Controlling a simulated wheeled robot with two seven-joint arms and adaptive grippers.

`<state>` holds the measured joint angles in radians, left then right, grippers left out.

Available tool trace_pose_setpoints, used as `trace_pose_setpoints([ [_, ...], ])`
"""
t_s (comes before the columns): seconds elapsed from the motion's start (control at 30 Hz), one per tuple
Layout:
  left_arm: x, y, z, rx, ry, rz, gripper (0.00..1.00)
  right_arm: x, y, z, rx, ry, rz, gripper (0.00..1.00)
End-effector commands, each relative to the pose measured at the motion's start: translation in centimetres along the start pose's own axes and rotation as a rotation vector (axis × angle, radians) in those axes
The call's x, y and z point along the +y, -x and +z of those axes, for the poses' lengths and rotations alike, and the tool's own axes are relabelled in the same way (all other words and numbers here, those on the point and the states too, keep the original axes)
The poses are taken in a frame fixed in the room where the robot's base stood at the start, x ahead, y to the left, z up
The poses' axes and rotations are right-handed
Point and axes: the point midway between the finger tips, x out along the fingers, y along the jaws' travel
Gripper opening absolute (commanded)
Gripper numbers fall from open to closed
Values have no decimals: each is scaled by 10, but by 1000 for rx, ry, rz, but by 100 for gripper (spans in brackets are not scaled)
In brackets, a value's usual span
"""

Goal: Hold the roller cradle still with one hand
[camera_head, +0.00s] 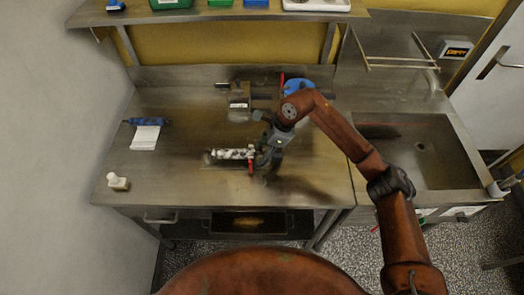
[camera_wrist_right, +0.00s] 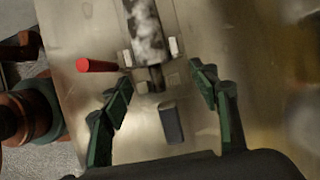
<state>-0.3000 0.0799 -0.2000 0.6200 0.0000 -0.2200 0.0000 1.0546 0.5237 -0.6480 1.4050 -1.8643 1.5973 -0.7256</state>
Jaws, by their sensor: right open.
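A red handle (camera_wrist_right: 97,66) sticks out to the left there. My right gripper (camera_head: 262,158) is at the cradle's right end. Its green-padded fingers (camera_wrist_right: 160,80) are open, spread either side of the near end, with no clear contact. A small dark grey block (camera_wrist_right: 171,122) shows between them. My left gripper is out of view.
A metal block-like device (camera_head: 239,96) and a blue object (camera_head: 298,86) stand behind the cradle. A blue roller (camera_head: 149,122) with white sheet and a small white bottle (camera_head: 117,182) are at left. A sink (camera_head: 430,155) is at right. The worktop's front left is mostly clear.

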Motion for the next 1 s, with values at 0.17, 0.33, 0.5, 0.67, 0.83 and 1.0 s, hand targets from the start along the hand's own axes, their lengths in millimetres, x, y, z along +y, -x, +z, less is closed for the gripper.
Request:
trace_pose_setpoints([
  [0.17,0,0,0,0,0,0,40,0,0,0,0,0,0,50],
  [0.33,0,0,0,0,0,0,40,0,0,0,0,0,0,38],
  [0.5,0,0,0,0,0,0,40,0,0,0,0,0,0,26],
  [0.67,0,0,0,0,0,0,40,0,0,0,0,0,0,15],
  [0.83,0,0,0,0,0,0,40,0,1,0,0,-1,0,3],
  [1.0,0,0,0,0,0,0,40,0,1,0,0,-1,-1,0],
])
